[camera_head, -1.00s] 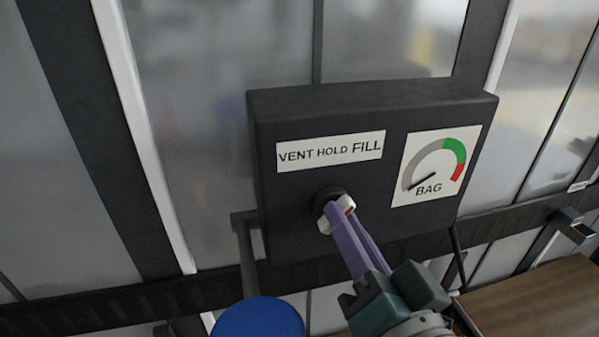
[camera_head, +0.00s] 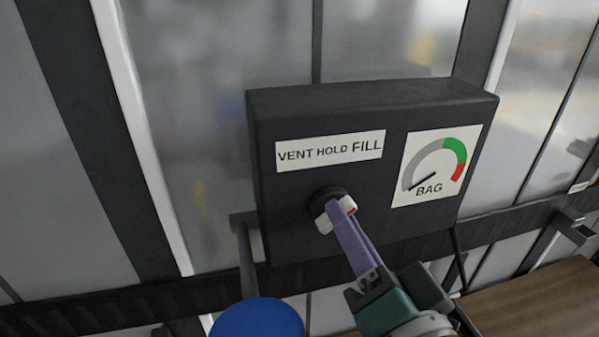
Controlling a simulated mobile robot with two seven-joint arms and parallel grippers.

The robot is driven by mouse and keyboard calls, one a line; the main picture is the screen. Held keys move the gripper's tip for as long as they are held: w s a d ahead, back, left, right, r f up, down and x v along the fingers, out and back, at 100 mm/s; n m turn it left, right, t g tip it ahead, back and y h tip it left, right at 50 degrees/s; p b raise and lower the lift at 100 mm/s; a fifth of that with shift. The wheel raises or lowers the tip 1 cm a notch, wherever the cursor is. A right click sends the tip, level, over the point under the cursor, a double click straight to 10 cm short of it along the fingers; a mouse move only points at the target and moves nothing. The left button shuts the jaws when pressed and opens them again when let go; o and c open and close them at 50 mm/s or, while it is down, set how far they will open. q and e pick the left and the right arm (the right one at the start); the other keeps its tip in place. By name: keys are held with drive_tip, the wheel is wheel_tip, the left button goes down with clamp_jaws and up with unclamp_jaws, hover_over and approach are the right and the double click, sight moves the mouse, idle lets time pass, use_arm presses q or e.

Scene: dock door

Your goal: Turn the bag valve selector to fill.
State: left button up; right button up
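My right gripper (camera_head: 340,214) comes from the lower right. Its purple fingers appear closed on the knob and hide its middle, so its exact pointing is hard to read. The BAG gauge (camera_head: 436,165) has its needle low at the grey end. My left gripper is out of view.
A blue round object (camera_head: 257,319) stands below the box at bottom centre. A dark rail (camera_head: 170,298) runs behind, with glazed panels above it. A wooden surface (camera_head: 540,305) lies at lower right, and a black cable hangs from the box's right side.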

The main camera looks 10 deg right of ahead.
drive_tip(key=o, duration=0.4)
drive_tip(key=shift+c, duration=0.2)
drive_tip(key=s+b, duration=0.2)
drive_tip(key=s, duration=0.8)
drive_tip(key=shift+d+b, duration=0.2)
drive_tip(key=shift+b, duration=0.1)
